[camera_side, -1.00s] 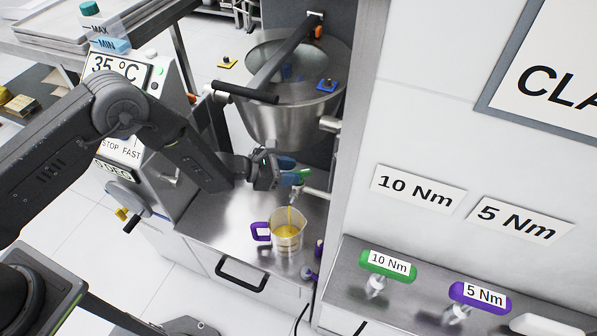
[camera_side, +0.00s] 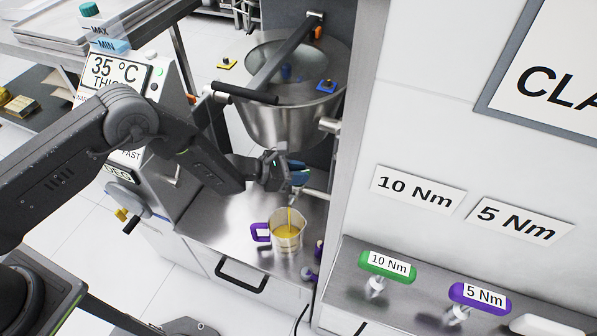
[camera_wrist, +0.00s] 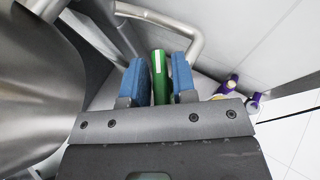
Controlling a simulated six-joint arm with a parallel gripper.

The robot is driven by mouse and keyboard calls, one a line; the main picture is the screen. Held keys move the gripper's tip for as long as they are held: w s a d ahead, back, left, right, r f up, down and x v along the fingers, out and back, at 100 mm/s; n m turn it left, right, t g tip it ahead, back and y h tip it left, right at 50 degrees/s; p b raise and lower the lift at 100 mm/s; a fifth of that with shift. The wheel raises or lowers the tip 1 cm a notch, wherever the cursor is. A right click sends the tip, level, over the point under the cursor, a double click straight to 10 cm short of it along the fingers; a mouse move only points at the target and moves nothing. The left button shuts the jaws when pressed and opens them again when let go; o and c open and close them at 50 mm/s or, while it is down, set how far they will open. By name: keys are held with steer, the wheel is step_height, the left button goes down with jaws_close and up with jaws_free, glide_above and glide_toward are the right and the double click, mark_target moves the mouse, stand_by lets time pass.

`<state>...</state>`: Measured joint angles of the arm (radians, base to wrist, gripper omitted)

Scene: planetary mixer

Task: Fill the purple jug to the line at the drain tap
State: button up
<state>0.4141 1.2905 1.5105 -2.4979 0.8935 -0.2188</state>
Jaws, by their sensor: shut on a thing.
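The clear jug with a purple handle (camera_side: 288,231) stands upright on the steel shelf below the drain tap (camera_side: 297,193). A thin yellow stream runs down into it, and yellow liquid shows inside. I cannot make out the fill line or the exact level. My gripper (camera_side: 293,175) is at the tap, above the jug, in the side view. In the wrist view, my gripper's blue finger pads (camera_wrist: 160,82) are shut on the green tap handle (camera_wrist: 161,70). The handle is largely hidden by the fingers in the side view.
The mixer bowl (camera_side: 288,118) hangs just above my gripper. A steel pipe (camera_wrist: 195,35) passes close to the fingers. A wall is at the right. Small purple-topped parts stand beside the jug.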

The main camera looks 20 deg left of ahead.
steer(key=shift+m+g, duration=0.3)
steer(key=m+g+h, duration=0.2)
steer(key=m+g, duration=0.1)
steer(key=shift+a, duration=0.1)
steer(key=shift+m+g+h, duration=0.3)
steer(key=shift+m+g, duration=1.4)
steer(key=shift+g, duration=0.3)
steer(key=o, duration=0.7)
steer(key=v, duration=1.3)
steer(key=shift+w+a+r, duration=0.1)
steer(key=shift+w+a, duration=0.1)
steer(key=shift+a, duration=0.05)
